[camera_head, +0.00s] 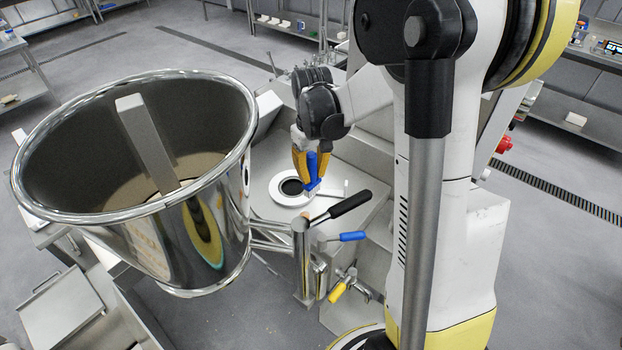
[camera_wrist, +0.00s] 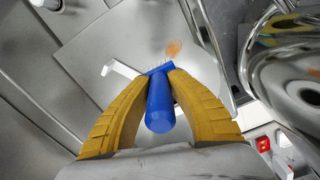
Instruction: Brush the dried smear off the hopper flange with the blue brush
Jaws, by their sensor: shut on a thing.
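My gripper (camera_head: 308,176) has orange-yellow fingers shut on the blue brush (camera_head: 312,168), over the grey steel top beside the big hopper. In the wrist view, my gripper (camera_wrist: 159,82) holds the brush by its blue handle (camera_wrist: 160,105), with pale bristles pointing away. An orange-brown smear (camera_wrist: 174,48) lies on the grey surface just beyond and right of the bristles. I cannot tell whether the bristles touch the surface. In the head view, a white ring (camera_head: 279,199) around a dark opening lies by the brush; the smear cannot be made out there.
The large shiny hopper (camera_head: 228,215) stands close on the left. A black-handled lever (camera_head: 350,203), a blue-handled lever (camera_head: 352,236) and a yellow-handled valve (camera_head: 337,291) stick out in front. A thin white bar (camera_wrist: 120,68) lies left of the brush. Benches line the back.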

